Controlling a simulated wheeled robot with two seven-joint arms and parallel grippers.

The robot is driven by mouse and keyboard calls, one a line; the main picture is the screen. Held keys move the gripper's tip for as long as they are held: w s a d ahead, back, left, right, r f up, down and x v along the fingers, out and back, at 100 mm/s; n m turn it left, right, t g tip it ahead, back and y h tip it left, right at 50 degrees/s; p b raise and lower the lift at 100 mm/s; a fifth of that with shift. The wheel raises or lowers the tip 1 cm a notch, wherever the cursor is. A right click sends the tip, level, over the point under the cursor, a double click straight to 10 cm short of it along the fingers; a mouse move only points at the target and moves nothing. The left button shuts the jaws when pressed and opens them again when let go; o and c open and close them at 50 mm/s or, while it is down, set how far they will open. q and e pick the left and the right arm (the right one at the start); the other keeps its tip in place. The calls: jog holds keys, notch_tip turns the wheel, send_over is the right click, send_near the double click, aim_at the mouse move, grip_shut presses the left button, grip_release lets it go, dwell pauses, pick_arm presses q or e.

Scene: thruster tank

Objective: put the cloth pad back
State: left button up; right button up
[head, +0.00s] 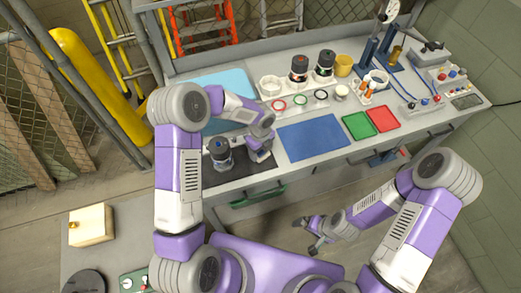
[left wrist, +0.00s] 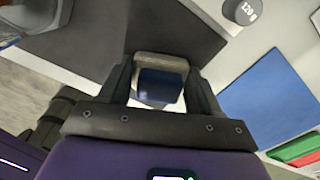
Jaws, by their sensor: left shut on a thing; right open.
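My left gripper (head: 262,152) is over the workbench, at the right end of the dark mat (head: 262,178). It is shut on a small block-like pad with a dark blue face and a grey edge, which looks like the cloth pad; it shows between the fingers in the left wrist view (left wrist: 160,84). In the head view the gripper mostly hides it. I cannot tell whether the pad touches the bench. My right gripper (head: 314,236) is open and empty, low in front of the bench.
A dark canister (head: 220,152) stands on the dark mat, left of my left gripper. A blue mat (head: 313,138) lies to the right, then green (head: 358,125) and red (head: 383,118) mats. Rings, jars and cups stand behind. A light blue mat (head: 228,84) lies at the back left.

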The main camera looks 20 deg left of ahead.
pick_arm(q)
jog(key=shift+f, duration=0.1)
jog(key=o, duration=0.9)
jog(key=shift+r, duration=0.3)
notch_tip(320, 180, up, 12)
jog(key=shift+f+p, duration=0.1)
jog(key=shift+p, duration=0.45)
